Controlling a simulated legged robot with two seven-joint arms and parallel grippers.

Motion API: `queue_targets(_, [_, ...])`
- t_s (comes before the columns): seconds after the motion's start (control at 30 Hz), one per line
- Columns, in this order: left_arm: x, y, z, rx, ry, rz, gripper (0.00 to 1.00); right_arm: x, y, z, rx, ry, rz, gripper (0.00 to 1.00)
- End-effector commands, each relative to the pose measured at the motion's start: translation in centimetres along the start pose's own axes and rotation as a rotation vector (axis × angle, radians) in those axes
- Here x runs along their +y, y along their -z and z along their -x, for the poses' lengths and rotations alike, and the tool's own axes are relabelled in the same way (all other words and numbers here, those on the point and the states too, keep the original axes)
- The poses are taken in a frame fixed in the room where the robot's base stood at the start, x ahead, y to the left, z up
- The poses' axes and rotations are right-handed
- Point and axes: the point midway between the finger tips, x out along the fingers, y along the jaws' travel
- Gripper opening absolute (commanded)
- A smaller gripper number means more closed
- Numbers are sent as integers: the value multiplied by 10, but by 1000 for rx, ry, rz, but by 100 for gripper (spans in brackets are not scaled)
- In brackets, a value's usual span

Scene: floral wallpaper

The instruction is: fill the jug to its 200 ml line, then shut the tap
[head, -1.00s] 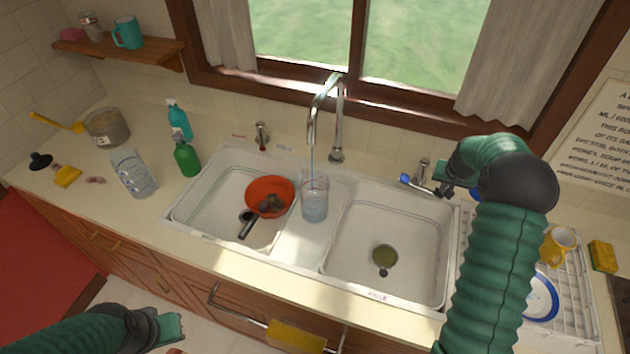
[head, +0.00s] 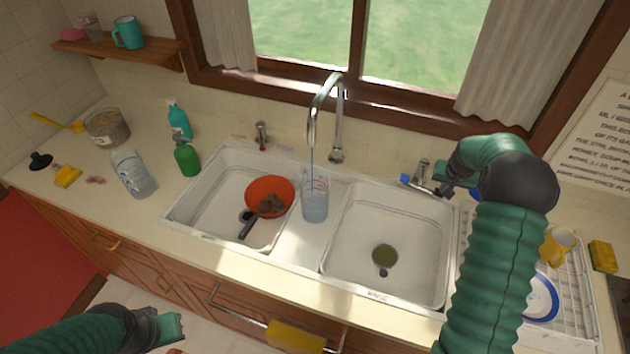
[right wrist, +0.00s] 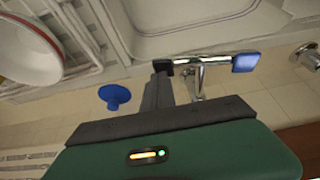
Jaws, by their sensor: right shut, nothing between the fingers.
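The clear jug (head: 314,203) stands upright on the divider between the two basins, part filled with water. A thin stream runs into it from the curved spout (head: 322,100). Its 200 ml line is too small to read. The blue-tipped tap lever (head: 414,183) sits behind the right basin and shows in the right wrist view (right wrist: 215,63). My right gripper (head: 446,190) is shut and empty at the lever's dark end; its fingertips (right wrist: 160,80) look close to or touching it. My left gripper (head: 175,328) is low at the left, away from the counter; its jaws are unclear.
Bottles (head: 186,158) and a clear container (head: 132,173) stand on the left counter. A dish rack (head: 580,290) with a yellow mug (head: 557,247) is at right.

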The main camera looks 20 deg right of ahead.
Motion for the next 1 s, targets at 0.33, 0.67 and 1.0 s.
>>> queue_targets(0.33, [0,0,0,0,0,0,0,0,0,0,0,0,0,0])
queue_targets(0.67, [0,-1,-5,0,0,0,0,0,-3,-8,0,0,0,0])
queue_targets(1.0, [0,-1,-6,0,0,0,0,0,-5,-12,-3,0,1,0])
